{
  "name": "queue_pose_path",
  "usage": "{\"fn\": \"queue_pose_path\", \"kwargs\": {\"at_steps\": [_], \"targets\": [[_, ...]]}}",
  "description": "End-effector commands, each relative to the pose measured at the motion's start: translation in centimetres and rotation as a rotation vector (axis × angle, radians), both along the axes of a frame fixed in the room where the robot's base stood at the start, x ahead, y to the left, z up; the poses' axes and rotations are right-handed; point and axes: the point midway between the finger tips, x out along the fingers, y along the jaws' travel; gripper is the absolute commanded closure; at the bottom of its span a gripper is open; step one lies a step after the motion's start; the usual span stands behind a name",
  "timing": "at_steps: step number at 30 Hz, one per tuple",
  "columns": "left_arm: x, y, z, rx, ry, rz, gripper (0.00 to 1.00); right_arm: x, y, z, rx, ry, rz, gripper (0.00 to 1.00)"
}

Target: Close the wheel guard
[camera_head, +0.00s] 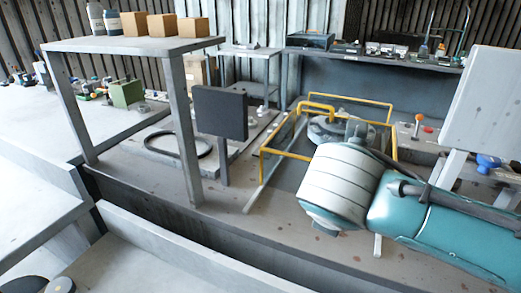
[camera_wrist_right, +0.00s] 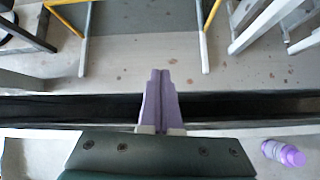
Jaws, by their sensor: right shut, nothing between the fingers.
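The wheel guard, a yellow-railed frame (camera_head: 285,156) with dark panels, stands around a grey round flanged part (camera_head: 335,128) on the bench in the head view. My white and teal right arm covers its near right part, so I cannot tell how far it stands open. In the right wrist view, a grey panel (camera_wrist_right: 140,18) between yellow bars and pale posts shows at the top. My right gripper (camera_wrist_right: 160,72) has purple fingers pressed together, empty, over the bench's front edge and apart from the guard. It is hidden in the head view. My left gripper is not visible.
A grey shelf table (camera_head: 130,45) with boxes and bottles stands left. A dark panel on a post (camera_head: 221,112) stands left of the guard, and a pale panel (camera_head: 487,100) stands right. In the wrist view, a purple bottle (camera_wrist_right: 284,152) lies lower right, beyond a dark gap.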

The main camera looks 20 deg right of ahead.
Motion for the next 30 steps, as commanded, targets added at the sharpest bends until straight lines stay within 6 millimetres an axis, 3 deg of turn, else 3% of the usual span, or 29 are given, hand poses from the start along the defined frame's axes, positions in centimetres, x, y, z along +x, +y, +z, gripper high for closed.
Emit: {"fn": "queue_pose_path", "kwargs": {"at_steps": [3, 7, 21, 30], "targets": [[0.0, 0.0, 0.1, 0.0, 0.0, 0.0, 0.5, 1.2, -1.3, 0.6, -0.099, 0.039, 0.072, 1.0], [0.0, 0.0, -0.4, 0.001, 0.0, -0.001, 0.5, 1.8, -1.9, -0.1, -0.118, 0.049, 0.087, 1.0], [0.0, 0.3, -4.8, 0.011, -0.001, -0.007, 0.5, 6.0, -6.8, -7.1, -0.111, 0.048, 0.081, 1.0], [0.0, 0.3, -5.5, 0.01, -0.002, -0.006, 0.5, 8.3, -9.5, -6.4, -0.11, 0.046, 0.083, 1.0]]}}
